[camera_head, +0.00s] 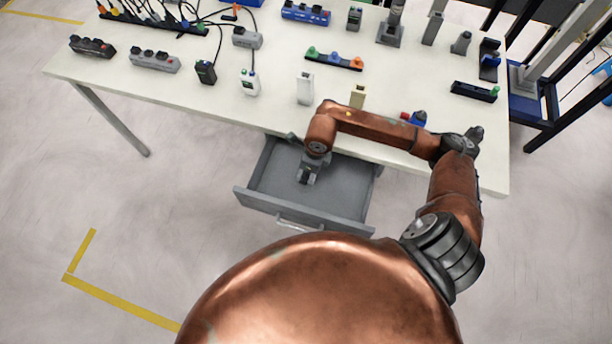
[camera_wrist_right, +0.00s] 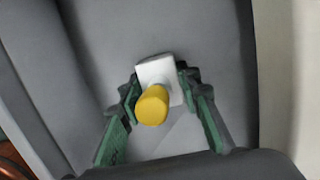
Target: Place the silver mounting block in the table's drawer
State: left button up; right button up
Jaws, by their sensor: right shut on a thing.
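The table's drawer (camera_head: 262,203) is pulled open below the table's front edge, and its grey interior shows around my right gripper (camera_head: 308,176). In the right wrist view, the silver mounting block (camera_wrist_right: 157,71) is a pale block with a yellow rounded knob towards the camera. The green-lined fingers of my right gripper (camera_wrist_right: 160,83) are shut on it, one on each side. The grey drawer (camera_wrist_right: 95,40) lies behind the block; I cannot tell whether the block touches its floor. In the head view the block is hard to make out at the gripper. My left gripper is not in view.
The white table (camera_head: 230,108) carries several power strips, chargers and small blocks, including a tan block (camera_head: 357,96) and a white one (camera_head: 305,88) near its front edge. My right arm reaches over the table's front. The drawer's interior around the gripper looks empty.

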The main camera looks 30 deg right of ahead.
jog(key=shift+f, duration=1.55)
jog(key=shift+b, duration=0.3)
jog(key=o, duration=1.2)
jog(key=shift+f, duration=0.15)
jog(key=shift+o, duration=0.2)
jog(key=shift+r, duration=0.3)
jog(key=r+p, duration=0.1)
jog(key=r, duration=0.3)
jog(key=s+r, duration=0.1)
jog(key=r, duration=0.2)
jog(key=d+r+p, duration=0.1)
jog(key=r, duration=0.3)
jog(key=shift+s+r+p, duration=0.2)
jog(key=shift+r+p, duration=0.1)
jog(key=shift+p, duration=0.05)
